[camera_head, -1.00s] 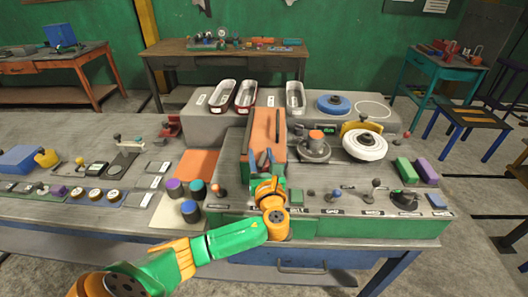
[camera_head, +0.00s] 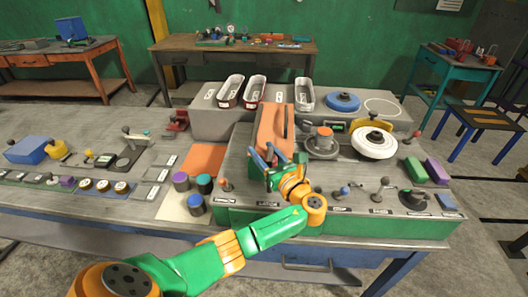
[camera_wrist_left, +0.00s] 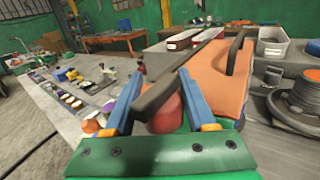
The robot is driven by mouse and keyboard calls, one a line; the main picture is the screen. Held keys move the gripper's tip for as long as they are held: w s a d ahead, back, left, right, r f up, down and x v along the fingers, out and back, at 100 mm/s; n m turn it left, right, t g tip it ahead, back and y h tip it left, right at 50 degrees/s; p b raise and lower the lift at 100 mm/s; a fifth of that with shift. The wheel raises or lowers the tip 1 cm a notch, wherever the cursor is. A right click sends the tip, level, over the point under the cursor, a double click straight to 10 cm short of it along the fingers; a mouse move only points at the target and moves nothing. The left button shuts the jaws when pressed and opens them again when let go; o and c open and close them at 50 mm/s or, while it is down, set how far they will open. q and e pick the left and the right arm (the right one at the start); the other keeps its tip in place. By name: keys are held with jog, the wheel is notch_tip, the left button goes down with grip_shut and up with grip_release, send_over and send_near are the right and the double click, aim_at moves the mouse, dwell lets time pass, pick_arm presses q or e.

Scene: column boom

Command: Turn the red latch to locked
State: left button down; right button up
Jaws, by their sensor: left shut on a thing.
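My left gripper (camera_head: 272,160) is at the near end of the orange panel on the grey console, its blue fingers pointing up and left. In the left wrist view, the gripper (camera_wrist_left: 160,82) has its two blue fingers on either side of the red latch (camera_wrist_left: 166,113). The latch shows as a rounded red part with a dark grey bar running over it toward the upper right. The gripper is shut on it. In the head view, the gripper hides the latch. The orange panel (camera_head: 270,132) has a dark bar handle (camera_wrist_left: 236,52). My right gripper is out of view.
Right of the gripper, the console carries a dial with an orange top (camera_head: 324,138), a white wheel (camera_head: 373,143) and several small levers. Colored knobs (camera_head: 196,203) stand to the left. Metal trays (camera_head: 304,94) lie behind. The left bench top has some clear room.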

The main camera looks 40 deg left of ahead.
aim_at(274, 163)
pick_arm(q)
jog(key=shift+c, duration=1.8)
grip_release()
jog(key=shift+d, duration=0.1)
jog(key=b+v, duration=0.1)
jog(key=v, duration=0.6)
jog(key=shift+d+b, duration=0.15)
jog(key=shift+b, duration=0.2)
